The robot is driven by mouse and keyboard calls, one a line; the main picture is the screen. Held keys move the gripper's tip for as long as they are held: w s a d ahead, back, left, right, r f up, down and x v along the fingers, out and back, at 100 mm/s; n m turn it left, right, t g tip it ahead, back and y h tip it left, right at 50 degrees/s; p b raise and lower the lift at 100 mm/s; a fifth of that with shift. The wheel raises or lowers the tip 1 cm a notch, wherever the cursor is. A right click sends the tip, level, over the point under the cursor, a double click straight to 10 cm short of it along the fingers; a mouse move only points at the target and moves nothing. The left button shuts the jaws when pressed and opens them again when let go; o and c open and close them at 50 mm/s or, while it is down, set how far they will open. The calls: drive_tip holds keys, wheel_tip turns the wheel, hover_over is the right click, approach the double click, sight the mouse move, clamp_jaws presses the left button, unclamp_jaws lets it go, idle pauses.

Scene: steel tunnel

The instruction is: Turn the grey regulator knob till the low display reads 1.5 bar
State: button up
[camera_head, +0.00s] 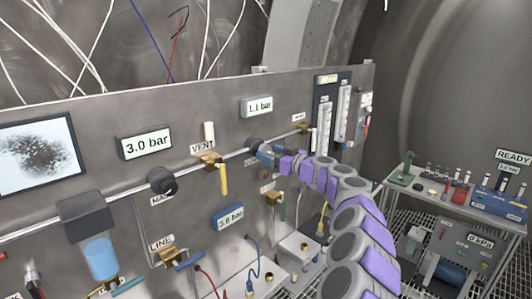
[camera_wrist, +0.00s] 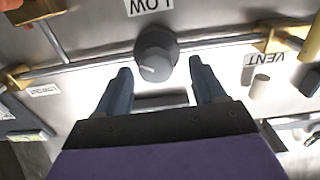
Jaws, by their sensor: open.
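The grey regulator knob (camera_wrist: 156,52) sits on the pipe in the wrist view, with a pale mark on its face, beside an upside-down LOW label (camera_wrist: 150,6). My gripper (camera_wrist: 160,70) is open, with one finger on each side of the knob's lower part in the picture. I cannot tell whether the fingers touch it. In the head view the knob (camera_head: 254,142) shows dark at the tip of my gripper (camera_head: 266,153), partly hiding the panel behind. The low display (camera_head: 258,106) above it appears to read 1.1 bar.
A yellow-handled VENT valve (camera_head: 222,175) is on the pipe left of the knob; it also shows in the wrist view (camera_wrist: 285,38). Further left are the MAIN knob (camera_head: 161,180) and a 3.0 bar display (camera_head: 145,145). Flow tubes (camera_head: 343,110) stand right.

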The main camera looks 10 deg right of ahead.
drive_tip(key=shift+w+a, duration=0.15)
drive_tip(key=shift+w, duration=0.9)
drive_tip(key=shift+a, duration=0.35)
drive_tip(key=shift+c, duration=0.2)
drive_tip(key=shift+d, duration=0.1)
drive_tip(key=c, duration=1)
drive_tip(key=shift+m, duration=0.4)
drive_tip(key=m+b, duration=0.1)
drive_tip(key=m, duration=0.1)
drive_tip(key=shift+m, duration=0.3)
drive_tip(key=shift+r+m, duration=0.15)
drive_tip(key=shift+m, duration=2.05)
